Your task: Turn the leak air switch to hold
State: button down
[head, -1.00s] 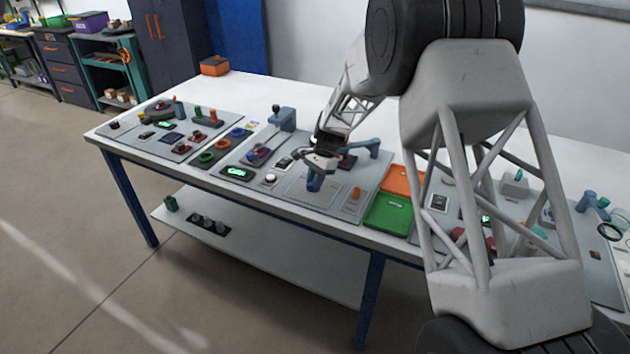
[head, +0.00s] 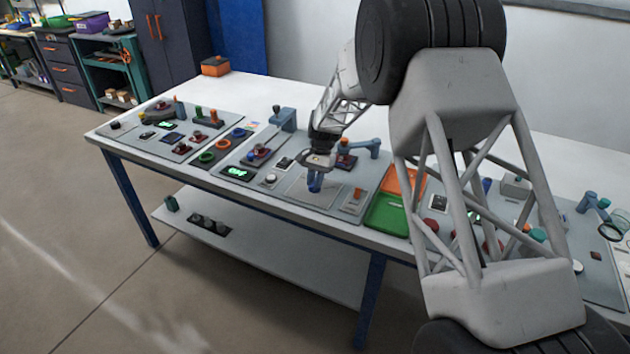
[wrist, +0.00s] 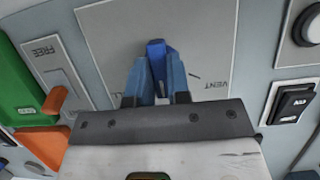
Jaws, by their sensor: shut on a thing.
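My gripper (wrist: 158,85) is shut on a blue lever (wrist: 156,48) on a grey plate (wrist: 225,30). The lever's top shows between the blue fingers. The word VENT is printed on the plate, to the right of the fingers in the wrist view. Other lettering is mostly hidden behind the gripper body, and I cannot read HOLD anywhere. In the head view my gripper (head: 315,184) points down at the same plate (head: 293,195) near the table's front edge; the lever cannot be told apart from the fingers there.
Beside the plate is a panel marked FREE with an orange lever (wrist: 55,100). Green (head: 388,214) and orange (head: 402,183) trays lie to its right in the head view. A black rocker switch (wrist: 290,103) and a round white button (head: 270,179) are close on the other side.

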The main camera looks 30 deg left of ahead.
jog(key=c, duration=1.1)
grip_release()
jog(key=shift+r, duration=0.1)
jog(key=v, duration=0.7)
jog(key=shift+w+r, duration=0.15)
jog(key=shift+r, duration=0.15)
